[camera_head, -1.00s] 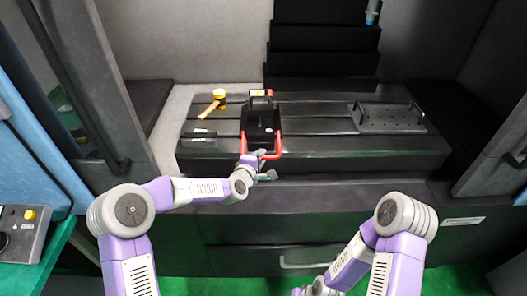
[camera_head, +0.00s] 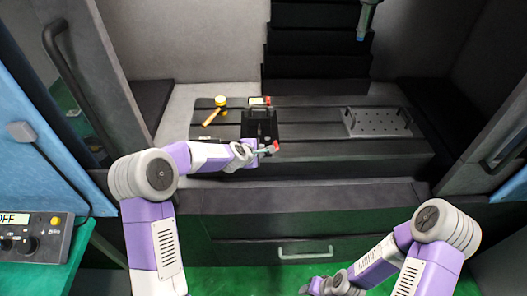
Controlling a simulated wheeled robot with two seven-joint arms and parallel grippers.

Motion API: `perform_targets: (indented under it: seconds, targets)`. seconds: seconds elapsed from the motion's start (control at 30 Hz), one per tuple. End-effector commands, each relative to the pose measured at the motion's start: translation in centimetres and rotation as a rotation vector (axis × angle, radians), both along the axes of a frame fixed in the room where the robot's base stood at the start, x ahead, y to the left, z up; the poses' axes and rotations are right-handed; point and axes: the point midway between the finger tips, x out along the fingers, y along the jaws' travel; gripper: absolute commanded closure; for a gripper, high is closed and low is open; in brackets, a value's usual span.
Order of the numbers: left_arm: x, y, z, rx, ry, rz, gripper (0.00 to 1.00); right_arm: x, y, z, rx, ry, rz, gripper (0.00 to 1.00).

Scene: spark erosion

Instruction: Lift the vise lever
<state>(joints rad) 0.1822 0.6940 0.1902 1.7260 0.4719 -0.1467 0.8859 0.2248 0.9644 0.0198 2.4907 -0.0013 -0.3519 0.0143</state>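The black vise (camera_head: 259,124) stands on the slotted table, left of its middle. A small red part, which I take for the vise lever (camera_head: 276,146), shows at its front right corner. Another bit of red shows at the vise's back end. The rest of the lever is hidden or too small to tell. My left gripper (camera_head: 267,150) is at the front of the vise, touching or right beside the red part. Its fingers are too small to tell if they are closed on it.
A yellow-headed mallet (camera_head: 214,110) lies left of the vise. A perforated plate (camera_head: 378,122) lies on the table (camera_head: 318,146) at right. A nozzle (camera_head: 365,20) hangs above. A control panel (camera_head: 35,240) is at lower left. The table between vise and plate is clear.

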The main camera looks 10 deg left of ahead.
Motion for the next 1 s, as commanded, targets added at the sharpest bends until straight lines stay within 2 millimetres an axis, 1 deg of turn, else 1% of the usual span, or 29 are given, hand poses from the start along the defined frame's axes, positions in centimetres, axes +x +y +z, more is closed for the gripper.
perform_targets:
  seconds: [0.03, 0.1, 0.63, 0.67, 0.7, 0.77, 1.0]
  targets:
    - [0.2, 0.1, 0.35, 0.002, -0.006, 0.002, 1.0, 0.0, 0.0, 0.11, 0.0, 0.0, 0.0, 0.57]
    - [0.28, 0.08, 0.43, 0.003, -0.005, 0.001, 1.0, 0.0, 0.0, 0.16, 0.0, 0.0, 0.0, 0.57]
    - [0.45, 0.26, 0.64, 0.004, -0.008, 0.005, 1.0, 0.0, 0.0, 0.22, 0.0, 0.0, 0.0, 0.57]
    - [0.46, 0.26, 0.65, 0.004, -0.008, 0.005, 0.75, 0.0, 0.0, 0.22, 0.0, 0.0, 0.0, 0.57]
    - [0.46, 0.26, 0.65, 0.004, -0.008, 0.005, 0.69, 0.0, 0.0, 0.22, 0.0, 0.0, 0.0, 0.57]
    - [0.42, 0.25, 0.6, 0.004, -0.007, 0.005, 0.6, 0.0, 0.0, 0.22, 0.0, 0.0, 0.0, 0.57]
    - [0.3, 0.19, 0.41, 0.003, -0.003, 0.002, 0.59, 0.0, 0.0, 0.22, 0.0, 0.0, 0.0, 0.57]
